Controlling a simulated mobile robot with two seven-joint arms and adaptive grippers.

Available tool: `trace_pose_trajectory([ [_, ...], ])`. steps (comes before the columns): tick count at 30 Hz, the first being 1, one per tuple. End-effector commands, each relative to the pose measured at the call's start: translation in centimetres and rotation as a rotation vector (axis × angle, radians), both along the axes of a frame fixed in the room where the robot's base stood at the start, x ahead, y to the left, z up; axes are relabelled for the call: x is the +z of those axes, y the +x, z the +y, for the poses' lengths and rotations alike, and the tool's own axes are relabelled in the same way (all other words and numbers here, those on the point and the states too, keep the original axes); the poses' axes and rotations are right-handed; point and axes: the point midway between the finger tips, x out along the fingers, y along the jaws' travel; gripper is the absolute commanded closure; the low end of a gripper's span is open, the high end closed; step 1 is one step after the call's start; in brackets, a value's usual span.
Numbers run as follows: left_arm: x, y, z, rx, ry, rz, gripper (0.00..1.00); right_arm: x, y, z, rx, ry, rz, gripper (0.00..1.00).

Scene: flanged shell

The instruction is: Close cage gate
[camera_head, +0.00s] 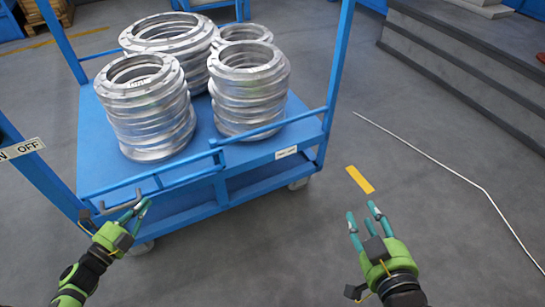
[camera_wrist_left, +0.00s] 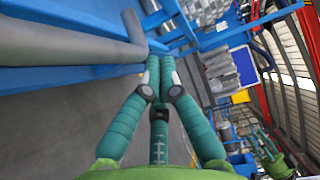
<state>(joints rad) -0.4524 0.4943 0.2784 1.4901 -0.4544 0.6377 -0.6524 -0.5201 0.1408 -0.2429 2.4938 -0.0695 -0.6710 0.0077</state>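The blue cage trolley (camera_head: 255,152) stands ahead, loaded with stacked silver flanged rings (camera_head: 150,110). Low blue gate bars (camera_head: 185,181) run along its front edge, with a post and joint near the middle. I cannot tell whether they are fully closed. A grey bent handle (camera_head: 118,207) sits at the front left corner. My left gripper (camera_head: 139,209) is beside this handle. In the left wrist view its fingertips (camera_wrist_left: 161,62) come together, with a thick grey bar (camera_wrist_left: 75,45) beside them and nothing visibly held. My right gripper (camera_head: 363,216) is open and empty above the floor.
A yellow floor mark (camera_head: 360,179) and a thin pale rod or cable (camera_head: 455,172) lie on the grey floor at right. Grey steps (camera_head: 465,65) stand at the far right. An ON/OFF label (camera_head: 20,149) is at the left edge.

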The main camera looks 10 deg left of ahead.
Motion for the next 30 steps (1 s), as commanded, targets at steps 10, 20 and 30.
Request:
trace_pose_trajectory([
  [10,0.0,-1.3,2.0,0.004,0.002,0.002,1.00,0.1,0.0,0.1,0.001,0.002,-0.007,0.60],
  [20,-0.1,-1.3,2.1,0.007,0.002,0.003,1.00,0.2,0.0,0.1,0.001,0.002,-0.009,0.60],
  [30,-0.1,-1.2,2.1,0.009,0.002,0.003,1.00,0.2,0.0,0.1,0.002,0.003,-0.009,0.60],
])
